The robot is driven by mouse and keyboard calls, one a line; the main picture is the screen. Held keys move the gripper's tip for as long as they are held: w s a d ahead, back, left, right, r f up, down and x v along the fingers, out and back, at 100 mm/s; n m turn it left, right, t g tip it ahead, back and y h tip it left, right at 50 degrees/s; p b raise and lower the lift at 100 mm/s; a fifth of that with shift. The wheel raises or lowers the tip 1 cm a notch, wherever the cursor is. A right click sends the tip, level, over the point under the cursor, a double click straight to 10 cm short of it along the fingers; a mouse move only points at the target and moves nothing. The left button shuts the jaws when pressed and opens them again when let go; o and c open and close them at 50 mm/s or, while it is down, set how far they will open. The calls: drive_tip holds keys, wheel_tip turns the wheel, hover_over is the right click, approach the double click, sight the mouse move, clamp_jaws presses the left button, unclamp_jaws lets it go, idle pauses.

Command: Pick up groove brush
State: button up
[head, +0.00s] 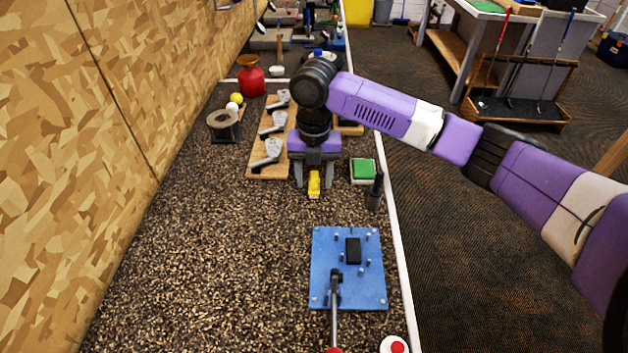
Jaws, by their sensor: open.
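A small yellow item (314,186), which looks like the groove brush, lies on the speckled bench top (230,240). Its far end is hidden beneath my gripper. My gripper (314,179) points down over it from the far side. The two fingers are spread, one to the left and one to the right of the yellow item, with a gap on each side. The height of the fingertips above the bench is hard to tell.
A green pad in a white tray (351,173) and a dark upright holder (375,191) stand to the right. Club heads on a wooden board (258,173) lie to the left. A blue plate with pegs (322,262) is in front. The bench is clear at front left.

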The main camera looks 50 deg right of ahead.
sight(314, 175)
drive_tip(key=shift+f, duration=0.75)
clamp_jaws()
drive_tip(key=shift+r, duration=0.1)
wheel_tip(314, 175, up, 20)
drive_tip(key=b, duration=0.1)
